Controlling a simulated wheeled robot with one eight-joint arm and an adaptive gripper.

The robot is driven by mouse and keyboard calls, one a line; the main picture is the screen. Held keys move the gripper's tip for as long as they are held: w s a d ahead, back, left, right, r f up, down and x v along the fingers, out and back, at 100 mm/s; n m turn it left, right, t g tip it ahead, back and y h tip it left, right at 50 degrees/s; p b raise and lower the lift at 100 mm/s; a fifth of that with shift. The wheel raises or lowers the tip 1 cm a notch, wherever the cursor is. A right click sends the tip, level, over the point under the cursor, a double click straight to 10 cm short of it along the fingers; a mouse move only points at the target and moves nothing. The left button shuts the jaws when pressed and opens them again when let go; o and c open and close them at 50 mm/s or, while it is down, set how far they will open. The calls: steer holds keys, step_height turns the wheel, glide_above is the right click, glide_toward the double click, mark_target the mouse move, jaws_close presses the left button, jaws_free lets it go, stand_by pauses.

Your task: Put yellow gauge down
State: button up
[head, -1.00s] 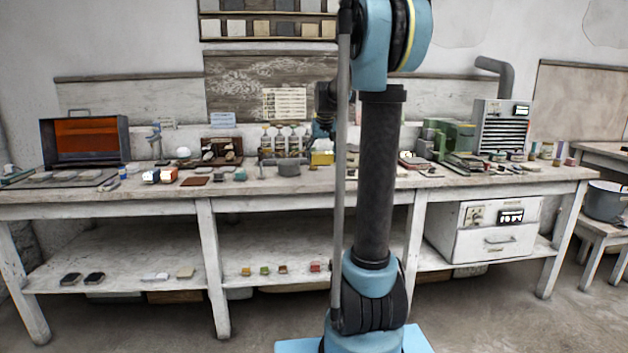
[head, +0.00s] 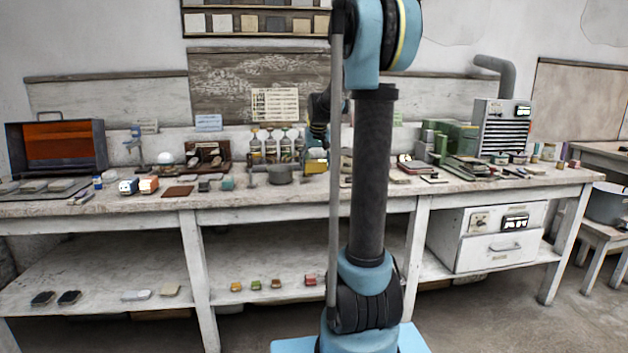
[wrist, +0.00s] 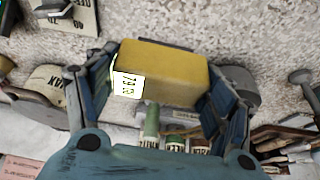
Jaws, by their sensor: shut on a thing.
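The yellow gauge (wrist: 165,68) is a yellow block with a white label on its front left, in the wrist view. My gripper (wrist: 160,85) is shut on it, with a blue finger against each side. In the head view the gauge (head: 315,155) is a small yellow patch by my gripper (head: 318,140), over the back middle of the workbench (head: 240,205). My arm hides part of that area. I cannot tell whether the gauge touches the bench top.
A grey round pot (head: 280,174) stands close to the left of the gauge. Several bottles (head: 270,148) stand behind it. Green boxes (head: 445,140) stand to the right.

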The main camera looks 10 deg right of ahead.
mark_target(315, 172)
steer(key=shift+a+f, duration=0.15)
steer(key=shift+f, duration=2.45)
steer(key=o, duration=0.9)
steer(key=shift+o, duration=0.2)
steer(key=v, duration=1.2)
steer(key=s+f, duration=0.7)
steer(key=s, duration=0.6)
steer(key=s+f+g, duration=0.1)
steer(key=s+f, duration=0.7)
steer(key=s, duration=0.5)
steer(key=s+f+g, duration=0.1)
steer(key=s+f, duration=0.7)
steer(key=s, duration=0.5)
steer(key=shift+s, duration=0.25)
